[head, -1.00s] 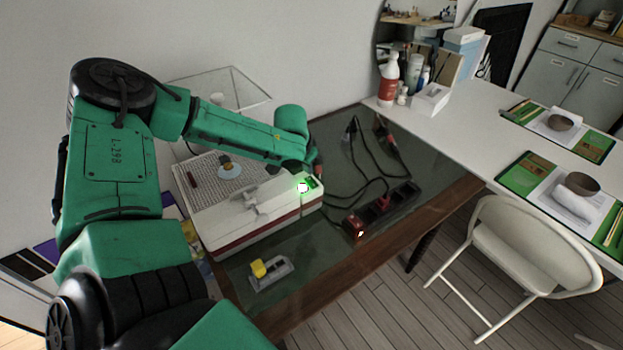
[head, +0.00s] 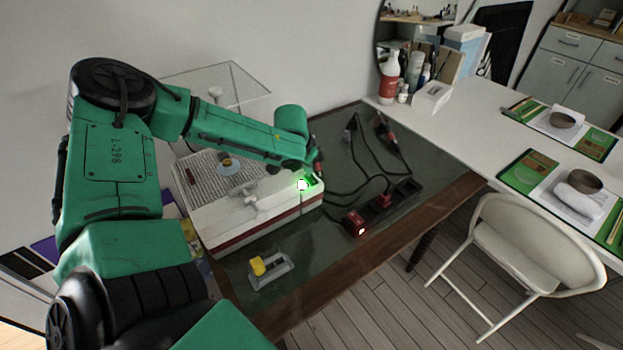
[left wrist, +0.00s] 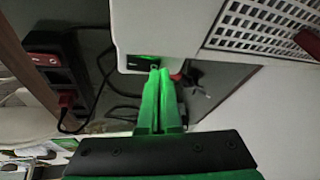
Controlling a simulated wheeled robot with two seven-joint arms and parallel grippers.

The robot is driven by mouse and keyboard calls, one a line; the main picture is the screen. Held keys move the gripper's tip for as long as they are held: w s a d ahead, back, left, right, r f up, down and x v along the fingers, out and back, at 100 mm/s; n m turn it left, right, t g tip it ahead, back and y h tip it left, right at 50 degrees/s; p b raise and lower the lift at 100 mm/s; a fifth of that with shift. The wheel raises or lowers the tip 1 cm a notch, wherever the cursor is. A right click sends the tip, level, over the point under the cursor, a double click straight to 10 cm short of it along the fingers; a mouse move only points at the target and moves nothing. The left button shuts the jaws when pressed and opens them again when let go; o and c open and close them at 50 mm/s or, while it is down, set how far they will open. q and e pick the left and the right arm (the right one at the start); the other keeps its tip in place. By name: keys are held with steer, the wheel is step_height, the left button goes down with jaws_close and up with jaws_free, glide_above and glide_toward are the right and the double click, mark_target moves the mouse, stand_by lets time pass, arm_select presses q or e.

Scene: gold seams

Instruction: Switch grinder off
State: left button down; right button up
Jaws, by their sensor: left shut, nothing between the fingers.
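The grinder (head: 240,217) is a white box with a red band and a grated top, standing on the dark green table mat. A green light glows at its switch (head: 303,185) on the right end. In the left wrist view the grinder (left wrist: 165,20) shows its white body, and the dark switch panel (left wrist: 137,62) has a green glow. My left gripper (left wrist: 160,72) is shut and empty, its green fingertips right at the switch panel; I cannot tell whether they touch it. In the head view the arm hides most of this gripper. My right gripper is not in view.
A power strip (head: 384,203) with a red-lit end and plugged cables lies right of the grinder. A white chair (head: 515,245) and a white table (head: 470,120) stand to the right.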

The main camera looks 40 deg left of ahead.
arm_select(q)
steer(key=shift+f, duration=0.25)
steer(key=shift+r, duration=0.15)
steer(key=shift+r+p, duration=0.35)
steer(key=shift+r, duration=0.25)
